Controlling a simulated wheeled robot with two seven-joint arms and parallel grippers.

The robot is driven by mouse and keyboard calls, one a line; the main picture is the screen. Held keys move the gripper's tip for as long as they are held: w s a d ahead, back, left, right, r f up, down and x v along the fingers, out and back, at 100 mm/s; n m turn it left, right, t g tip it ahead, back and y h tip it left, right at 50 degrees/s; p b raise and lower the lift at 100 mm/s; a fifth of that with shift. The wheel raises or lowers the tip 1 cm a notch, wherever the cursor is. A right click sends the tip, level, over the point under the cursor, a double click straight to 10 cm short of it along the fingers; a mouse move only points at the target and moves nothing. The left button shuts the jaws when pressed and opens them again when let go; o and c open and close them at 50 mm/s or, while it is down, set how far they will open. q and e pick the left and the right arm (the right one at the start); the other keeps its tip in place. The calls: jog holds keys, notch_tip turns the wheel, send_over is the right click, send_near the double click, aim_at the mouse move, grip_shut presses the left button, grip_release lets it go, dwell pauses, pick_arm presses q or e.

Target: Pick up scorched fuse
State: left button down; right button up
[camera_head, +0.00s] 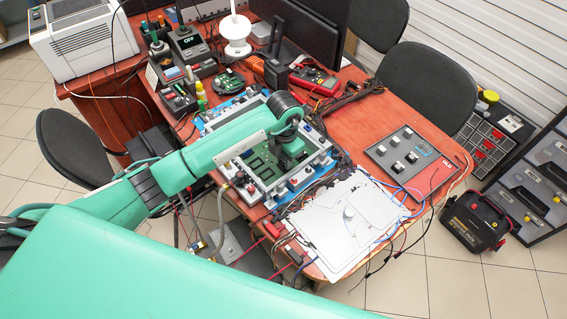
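My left arm reaches in from the left, over the red-brown table. Its gripper (291,160) points down at the circuit board (262,168) in the light-framed fixture, over the board's right part. The fingertips are too small and too hidden by the wrist to tell whether they are open or shut, or touching anything. I cannot make out a scorched fuse; parts of the board are hidden under the arm. My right gripper is not in view.
A white panel (343,222) with loose wires lies at the front of the table. A grey switch panel (408,160) lies to its right. Monitors, a multimeter (316,80) and a white spool stand behind. Chairs, including one at right (428,88), surround the table.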

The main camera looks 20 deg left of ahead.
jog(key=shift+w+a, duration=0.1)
pick_arm(q)
jog(key=shift+r, duration=0.15)
